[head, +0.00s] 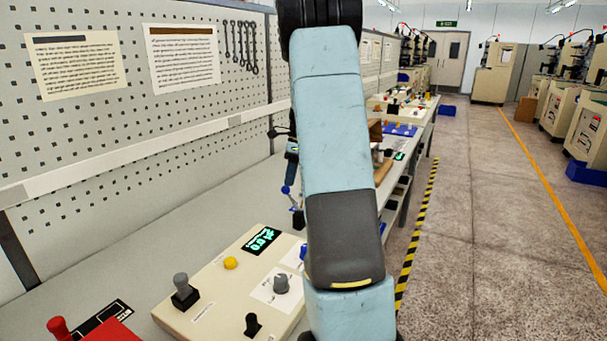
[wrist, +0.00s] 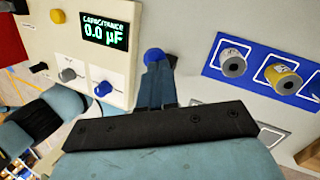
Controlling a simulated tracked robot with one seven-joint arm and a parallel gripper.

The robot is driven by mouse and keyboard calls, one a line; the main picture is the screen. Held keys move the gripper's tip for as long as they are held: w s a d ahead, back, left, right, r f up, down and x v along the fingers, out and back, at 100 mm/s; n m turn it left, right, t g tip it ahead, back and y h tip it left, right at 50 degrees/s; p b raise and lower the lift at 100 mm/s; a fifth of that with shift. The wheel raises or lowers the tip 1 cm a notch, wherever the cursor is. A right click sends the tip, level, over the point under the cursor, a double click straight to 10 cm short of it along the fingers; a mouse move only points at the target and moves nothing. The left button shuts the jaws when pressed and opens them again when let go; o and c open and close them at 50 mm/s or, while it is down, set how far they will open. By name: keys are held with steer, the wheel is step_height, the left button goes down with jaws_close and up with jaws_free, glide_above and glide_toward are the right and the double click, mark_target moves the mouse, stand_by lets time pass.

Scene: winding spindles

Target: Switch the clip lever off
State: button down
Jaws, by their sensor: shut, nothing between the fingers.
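In the wrist view, my gripper (wrist: 154,70) is shut and empty, its two dark blue fingers side by side. A blue ball knob (wrist: 153,56), which looks like the clip lever's end, shows just beyond the fingertips. I cannot tell whether they touch it. The fingers hide what lies below the ball, so the lever's stem and tilt are not clear there. In the head view, a lever with a blue ball (head: 286,190) stands behind the beige control box (head: 205,309).
In the wrist view, the box's display (wrist: 106,31) reads capacitance 0.0 µF, with a blue knob (wrist: 104,88) and a grey knob (wrist: 67,75) below. A red object (head: 90,331) is at the head view's lower left.

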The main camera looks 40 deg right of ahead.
steer(key=s+d+v, duration=0.1)
steer(key=v, duration=1.2)
steer(key=shift+d+f, duration=0.25)
steer(key=shift+d, duration=0.05)
steer(key=s+a+r+n+t+h, duration=0.1)
steer(key=s+a+r+n, duration=0.2)
steer(key=s+a+n, duration=0.45)
steer(key=s+a+r+n+t+h, duration=0.1)
steer(key=s+a+r+n+t, duration=0.3)
steer(key=a, duration=0.6)
steer(key=s+a+f+n, duration=0.3)
steer(key=s+a+n, duration=0.2)
steer(key=s+n, duration=0.2)
steer(key=s+a+f+n+t+h, duration=0.1)
steer(key=s+a+f+n, duration=0.1)
steer(key=s+a+n, duration=0.3)
steer(key=s+n, duration=0.3)
steer(key=s, duration=0.2)
steer(key=shift+s+a+f+t+h, duration=0.15)
steer(key=shift+s+f+t+h, duration=0.15)
steer(key=shift+s+f, duration=0.05)
